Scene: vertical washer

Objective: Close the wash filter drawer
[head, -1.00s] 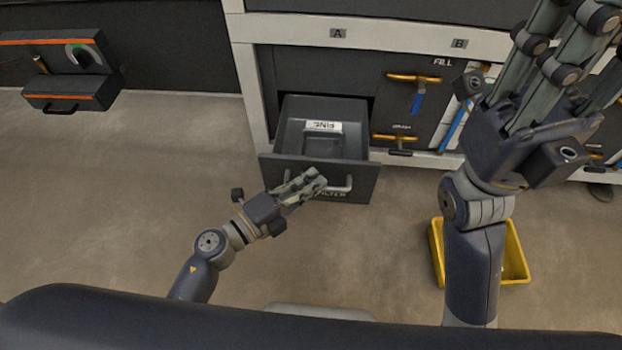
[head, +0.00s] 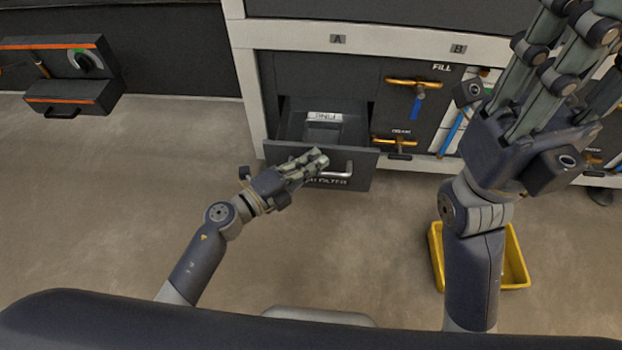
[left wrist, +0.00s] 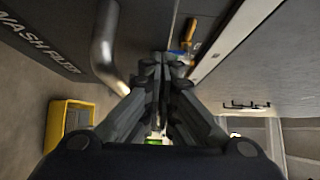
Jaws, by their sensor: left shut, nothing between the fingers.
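The wash filter drawer (head: 362,160) is partly open at the lower left of the machine, with its inside and a white label showing. Its bar handle (head: 345,170) is on the front panel. My left gripper (head: 322,158) is shut and empty, with its fingertips at the drawer front beside the left part of the handle. In the left wrist view the closed fingers (left wrist: 160,65) are close to the metal handle (left wrist: 104,50) and the lettered drawer front (left wrist: 40,38); contact is unclear. My right gripper (head: 560,70) is raised at the right, its fingertips cut off.
Orange-handled valves marked FILL (head: 414,83) and DRAIN (head: 400,141) are right of the drawer. A yellow bin (head: 515,262) stands on the floor behind my right arm. A dark box with orange trim (head: 75,85) is at the left. The floor before the drawer is clear.

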